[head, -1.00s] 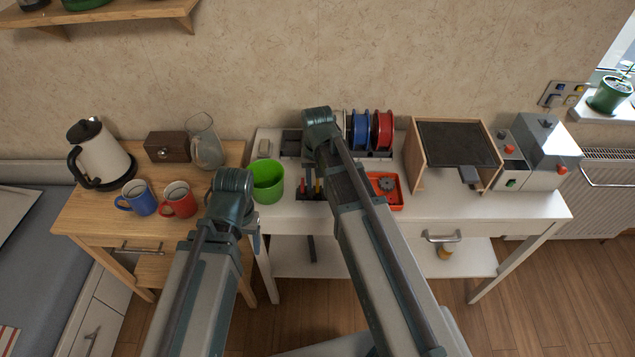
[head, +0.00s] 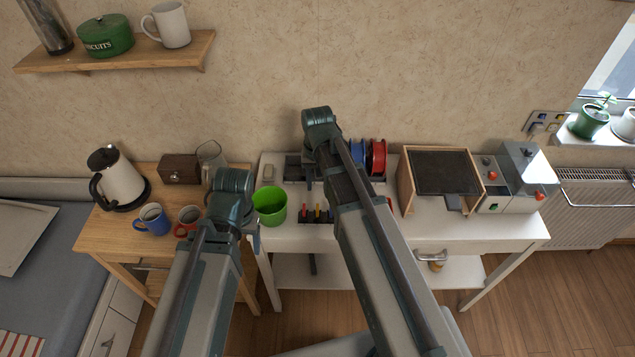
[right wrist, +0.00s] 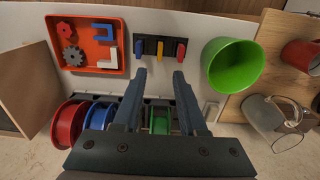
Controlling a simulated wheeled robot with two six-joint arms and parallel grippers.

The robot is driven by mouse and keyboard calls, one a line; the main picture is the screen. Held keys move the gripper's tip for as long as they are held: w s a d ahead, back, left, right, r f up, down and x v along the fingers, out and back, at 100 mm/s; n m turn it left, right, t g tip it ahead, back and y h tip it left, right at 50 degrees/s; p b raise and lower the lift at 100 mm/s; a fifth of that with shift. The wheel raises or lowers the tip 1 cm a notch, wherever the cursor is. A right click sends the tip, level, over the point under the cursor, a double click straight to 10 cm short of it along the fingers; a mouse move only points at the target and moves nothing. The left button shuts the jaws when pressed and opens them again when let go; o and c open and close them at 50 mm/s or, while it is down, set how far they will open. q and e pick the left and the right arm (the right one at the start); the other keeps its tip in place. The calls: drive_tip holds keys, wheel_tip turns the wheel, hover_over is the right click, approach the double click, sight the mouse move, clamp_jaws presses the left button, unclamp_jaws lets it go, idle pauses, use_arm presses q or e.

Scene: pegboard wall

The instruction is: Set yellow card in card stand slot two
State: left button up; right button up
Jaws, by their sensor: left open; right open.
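I cannot make out a yellow card or a card stand for certain. A small black rack (right wrist: 151,38) holds upright blue, yellow (right wrist: 159,49) and red pieces in a row. In the head view the rack (head: 318,218) stands on the white table, partly behind my right arm. My right gripper (right wrist: 159,74) is open and empty in the right wrist view, its fingertips pointing toward the rack. In the head view it is mostly hidden by its arm. My left gripper (head: 257,240) shows only as a sliver beside its arm, left of the rack.
A green cup (head: 269,206) stands left of the rack. An orange tray (right wrist: 97,72) with several parts and spools (right wrist: 68,122) are nearby. A wooden-sided box (head: 441,173) and machine (head: 524,172) stand right. Mugs (head: 153,220) and a kettle (head: 118,180) stand on the wooden table.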

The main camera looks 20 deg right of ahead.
drive_tip(key=s+a+n+h, duration=0.1)
drive_tip(key=s+a+n, duration=0.6)
drive_tip(key=s+a, duration=0.3)
drive_tip(key=s, duration=0.4)
drive_tip(key=shift+s+a+r, duration=0.15)
drive_tip(key=shift+a+r, duration=0.1)
drive_tip(key=shift+r, duration=0.1)
drive_tip(key=shift+d, duration=0.1)
